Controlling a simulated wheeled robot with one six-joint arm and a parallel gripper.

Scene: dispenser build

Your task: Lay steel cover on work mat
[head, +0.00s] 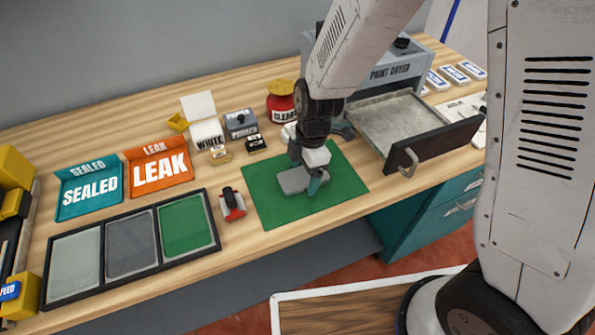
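The green work mat (262,208) lies on the wooden bench, in the middle of the head view. A flat grey plate, which looks like the steel cover (291,184), is over the left-middle part of the mat. I cannot tell whether it rests on the mat or is just above it. My gripper (308,178) points down at the plate, with a teal fingertip at its right edge. The other finger is mostly hidden, so I cannot tell whether the gripper grips the plate.
An open drawer (445,143) of the paint dryer (385,75) is right of the mat. A small red-and-black tool (232,205) stands left of it, beside a black three-panel tray (48,268). Teal SEALED (90,187) and orange LEAK (160,170) trays lie behind. A red jar (282,105) stands behind the mat.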

